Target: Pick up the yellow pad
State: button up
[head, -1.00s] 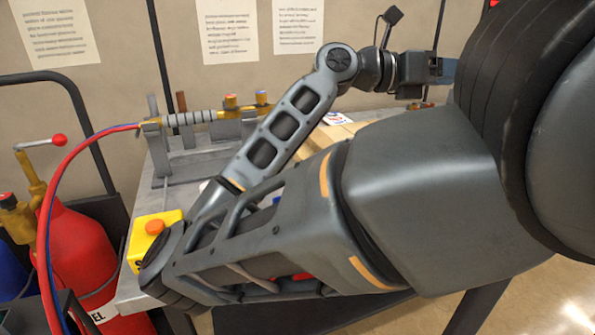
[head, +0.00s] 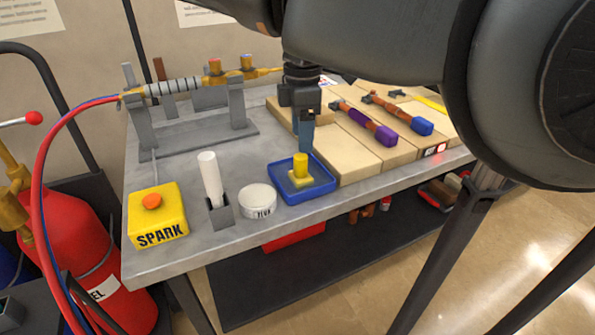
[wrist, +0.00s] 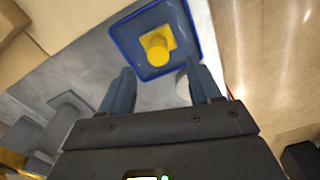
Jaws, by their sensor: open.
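The yellow pad (head: 301,178) is a small square base with an upright round yellow knob on it, lying in a shallow blue tray (head: 325,189) near the table's front edge. In the wrist view the pad (wrist: 157,48) sits in the tray, beyond the fingertips and roughly centred between them. My gripper (head: 304,148) points down just behind and above the pad, apart from it. In the wrist view my gripper (wrist: 161,75) has its two fingers spread with nothing between them. The gripper partly overlaps the tray's back edge in the head view.
A white round tin (head: 258,201), a white stick in a grey holder (head: 220,213) and a yellow SPARK box (head: 157,218) stand left of the tray. Wooden blocks (head: 350,160) bearing purple- and blue-handled tools lie right. A grey stand with brass fittings (head: 190,140) is behind.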

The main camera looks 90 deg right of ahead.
aim_at(302, 156)
jog(key=shift+d+f+p, duration=0.2)
jog(key=shift+f+p, duration=0.65)
jog(key=shift+f, duration=2.9)
jog(key=c, duration=1.1)
jog(key=shift+r, duration=0.1)
jog(key=shift+c, duration=0.2)
